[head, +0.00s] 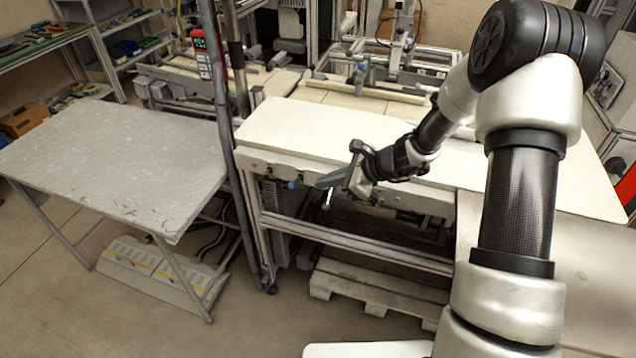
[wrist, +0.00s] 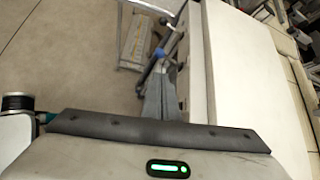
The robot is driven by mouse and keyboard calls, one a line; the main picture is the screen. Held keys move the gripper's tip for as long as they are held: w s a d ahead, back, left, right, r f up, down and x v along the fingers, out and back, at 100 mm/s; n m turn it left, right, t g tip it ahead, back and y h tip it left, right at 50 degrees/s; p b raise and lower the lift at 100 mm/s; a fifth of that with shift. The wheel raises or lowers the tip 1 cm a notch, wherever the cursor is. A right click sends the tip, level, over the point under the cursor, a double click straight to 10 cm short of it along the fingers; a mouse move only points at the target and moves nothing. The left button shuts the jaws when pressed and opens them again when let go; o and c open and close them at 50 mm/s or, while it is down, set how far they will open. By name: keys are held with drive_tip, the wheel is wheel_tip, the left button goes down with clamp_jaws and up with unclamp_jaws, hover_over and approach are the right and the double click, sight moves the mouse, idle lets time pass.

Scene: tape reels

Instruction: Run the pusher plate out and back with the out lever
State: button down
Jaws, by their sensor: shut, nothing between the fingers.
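My gripper (head: 322,183) is in front of the white-topped bench's front rail, its fingers pointing left and shut with nothing between them. In the wrist view the grey fingers (wrist: 163,98) lie together along the bench edge. A small blue fitting (head: 292,184) sits on the front rail, left of the fingertips; a blue part (wrist: 160,53) also shows beyond the fingertips in the wrist view. A thin light handle (head: 328,198) hangs just below the fingers; I cannot tell whether it is the out lever or whether the fingers touch it. I cannot make out the pusher plate.
The white bench top (head: 300,125) is bare. A grey table (head: 120,150) stands left, with an upright post (head: 222,110) between it and the bench. A wooden pallet (head: 375,290) lies under the bench. Open floor shows in front.

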drive_tip(key=v, duration=0.2)
drive_tip(key=shift+w+d+r+p, duration=0.1)
drive_tip(key=shift+d+r+p, duration=0.05)
drive_tip(key=shift+d+p, duration=0.15)
drive_tip(key=shift+r, duration=0.1)
drive_tip(key=s+r+n+g+h+p, duration=0.1)
drive_tip(key=s+r+n, duration=0.5)
drive_tip(key=r, duration=0.3)
drive_tip(key=s+r+n+g+h, duration=0.1)
drive_tip(key=s+r+n, duration=0.4)
drive_tip(key=s+r, duration=0.25)
drive_tip(key=s+d+r+n+t+h, duration=0.1)
drive_tip(key=s+d+r+n+h, duration=0.2)
drive_tip(key=s+d+r+n, duration=0.2)
drive_tip(key=s+d+r+n+t+h+p, duration=0.1)
drive_tip(key=s+d+r+n+h, duration=0.2)
drive_tip(key=s, duration=0.9)
wheel_tip(320, 180, up, 2)
drive_tip(key=shift+d+r+n+t+h, duration=0.1)
drive_tip(key=shift+d+n+t+h, duration=0.2)
drive_tip(key=shift+d+n, duration=0.65)
drive_tip(key=shift+w, duration=0.1)
